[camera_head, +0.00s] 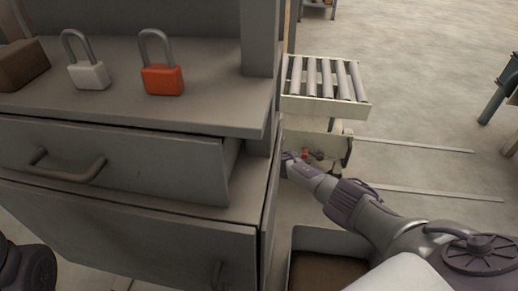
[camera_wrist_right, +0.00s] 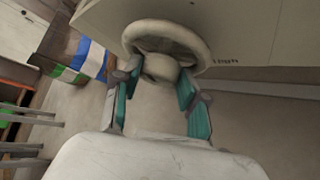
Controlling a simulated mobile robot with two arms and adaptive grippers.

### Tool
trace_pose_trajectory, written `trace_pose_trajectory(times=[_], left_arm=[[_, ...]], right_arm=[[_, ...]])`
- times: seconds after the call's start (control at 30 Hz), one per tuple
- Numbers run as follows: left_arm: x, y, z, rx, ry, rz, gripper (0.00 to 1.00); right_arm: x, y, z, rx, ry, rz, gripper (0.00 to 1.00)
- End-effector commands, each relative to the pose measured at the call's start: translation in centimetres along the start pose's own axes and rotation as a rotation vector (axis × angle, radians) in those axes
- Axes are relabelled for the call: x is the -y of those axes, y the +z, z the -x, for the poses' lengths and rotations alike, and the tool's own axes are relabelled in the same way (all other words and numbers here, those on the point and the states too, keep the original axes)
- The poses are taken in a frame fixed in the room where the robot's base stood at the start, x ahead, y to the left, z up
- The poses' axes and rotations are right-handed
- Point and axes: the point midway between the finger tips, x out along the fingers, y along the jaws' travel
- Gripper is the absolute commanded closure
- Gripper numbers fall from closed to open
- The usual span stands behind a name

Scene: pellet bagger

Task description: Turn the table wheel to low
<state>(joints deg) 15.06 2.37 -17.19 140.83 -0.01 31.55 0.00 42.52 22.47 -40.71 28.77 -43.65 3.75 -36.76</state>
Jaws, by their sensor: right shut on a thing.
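The pale table wheel (camera_wrist_right: 203,50) is on the underside or face of a light panel in the right wrist view, with a round hub (camera_wrist_right: 160,69) in its middle. My right gripper (camera_wrist_right: 155,82) has its teal-padded fingers on either side of the wheel's hub area and is shut on the wheel. Small dark marks (camera_wrist_right: 225,61) on the panel beside the wheel are too small to read. In the head view my right arm reaches toward the roller table (camera_head: 322,103); its gripper end is partly hidden by the grey cabinet. My left gripper is not in view.
The grey cabinet (camera_head: 120,235) with an open drawer (camera_head: 100,160) stands close on the left. A white padlock (camera_head: 88,76) and a red padlock (camera_head: 162,80) stand on its shelf. An open bin (camera_head: 325,272) is below my right arm. The floor beyond is mostly clear.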

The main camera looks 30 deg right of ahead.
Motion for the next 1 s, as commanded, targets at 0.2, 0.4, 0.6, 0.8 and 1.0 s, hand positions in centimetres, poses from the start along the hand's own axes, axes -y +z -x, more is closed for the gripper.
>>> trace_pose_trajectory(times=[0.2,0.4,0.6,0.8,1.0], left_arm=[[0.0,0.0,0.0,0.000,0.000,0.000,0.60],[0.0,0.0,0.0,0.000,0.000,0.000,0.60],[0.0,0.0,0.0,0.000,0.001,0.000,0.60],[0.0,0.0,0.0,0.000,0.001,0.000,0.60],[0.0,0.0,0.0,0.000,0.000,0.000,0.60]], right_arm=[[0.0,0.0,0.0,0.000,0.001,0.000,0.49],[0.0,0.0,0.0,0.000,0.001,-0.001,0.33],[0.0,0.0,0.0,0.000,0.001,0.000,0.33],[-0.4,0.7,0.3,0.008,0.005,0.008,0.33],[-0.7,1.0,1.3,0.013,0.008,0.014,0.33]])
